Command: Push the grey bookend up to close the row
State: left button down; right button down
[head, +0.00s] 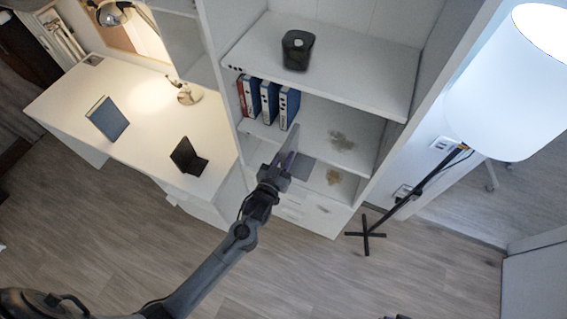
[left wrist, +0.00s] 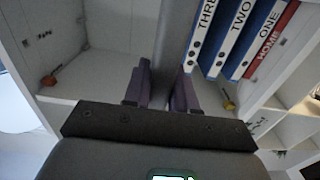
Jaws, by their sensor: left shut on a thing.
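The grey bookend (head: 291,143) is an upright plate at the front edge of the middle shelf, right of the binder row. My left gripper (head: 277,172) is shut on it; in the left wrist view the purple fingers of this gripper (left wrist: 161,90) stand either side of the grey plate (left wrist: 176,38). The row has a red binder (head: 243,97) at its left end and blue binders (head: 288,108) to its right. The THREE binder (left wrist: 204,37) is nearest the bookend; I cannot tell whether they touch. A small purple tip, perhaps my right gripper (head: 397,317), shows at the bottom edge.
A black box (head: 296,50) stands on the shelf above. Brownish items (head: 341,141) lie on the middle shelf, right of the bookend. A lit floor lamp (head: 520,85) stands at right. The desk (head: 75,95) at left holds a blue book (head: 107,119) and a black stand (head: 187,157).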

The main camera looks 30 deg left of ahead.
aim_at(296, 137)
pick_arm(q)
jog(key=shift+w+d+r, duration=0.1)
jog(key=shift+d+r, duration=0.05)
dwell(0.3)
jog(key=shift+w+a+b, duration=0.15)
jog(key=shift+w+b, duration=0.8)
jog(key=shift+w, duration=1.2)
jog(key=shift+w+a+b, duration=0.1)
jog(key=shift+w+b, duration=0.85)
jog(key=shift+w, duration=1.15)
jog(key=w+f+b, duration=0.2)
jog(key=w+b, duration=0.7)
jog(key=w, duration=0.2)
jog(key=shift+w+a, duration=0.25)
jog(key=shift+a, duration=0.1)
jog(key=shift+f, duration=0.1)
